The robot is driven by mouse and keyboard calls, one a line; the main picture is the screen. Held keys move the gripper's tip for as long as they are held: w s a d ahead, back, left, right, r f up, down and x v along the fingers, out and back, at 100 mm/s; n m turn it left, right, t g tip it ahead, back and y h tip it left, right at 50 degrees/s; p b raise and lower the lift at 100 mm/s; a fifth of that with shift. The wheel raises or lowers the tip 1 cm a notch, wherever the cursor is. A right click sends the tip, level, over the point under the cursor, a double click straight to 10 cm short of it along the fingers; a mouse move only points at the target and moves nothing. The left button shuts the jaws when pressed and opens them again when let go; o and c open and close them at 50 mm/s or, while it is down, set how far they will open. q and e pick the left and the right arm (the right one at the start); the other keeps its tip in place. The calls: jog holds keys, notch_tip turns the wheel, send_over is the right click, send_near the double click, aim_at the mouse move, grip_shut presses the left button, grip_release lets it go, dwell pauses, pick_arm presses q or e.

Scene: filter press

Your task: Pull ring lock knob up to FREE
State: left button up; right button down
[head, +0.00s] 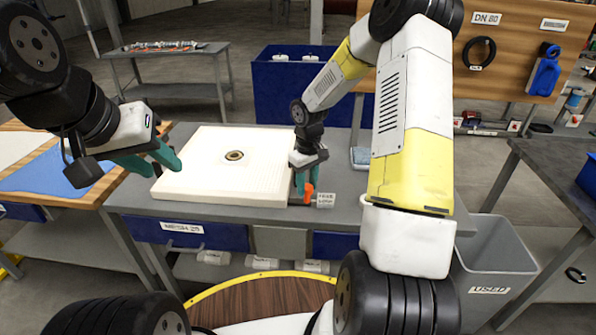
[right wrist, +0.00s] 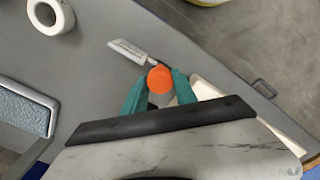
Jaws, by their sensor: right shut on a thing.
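The ring lock knob (head: 308,189) is orange and sits at the front edge of the grey table, beside the white filter plate. In the right wrist view the knob (right wrist: 160,79) shows as a round orange cap between the green fingertips. My right gripper (head: 306,182) points down and is shut on the knob; it also shows in the right wrist view (right wrist: 159,88). A small white label (head: 325,200) stands next to the knob, its text too small to read surely. My left gripper (head: 160,161) is open and empty above the left side of the plate.
The white filter plate (head: 205,180) with a dark central ring lies on the grey table (head: 430,212). A blue brush or pad (right wrist: 25,108) and a white roll (right wrist: 50,15) lie nearby. A grey bin (head: 492,245) stands at the right, and a blue crate (head: 275,100) behind.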

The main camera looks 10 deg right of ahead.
dwell(0.8)
jog(key=shift+w+r, duration=0.1)
jog(key=shift+r, duration=1.15)
jog(key=c, duration=1)
grip_release()
jog(key=shift+o, duration=0.2)
notch_tip(320, 180, up, 8)
jog(key=shift+f, duration=0.1)
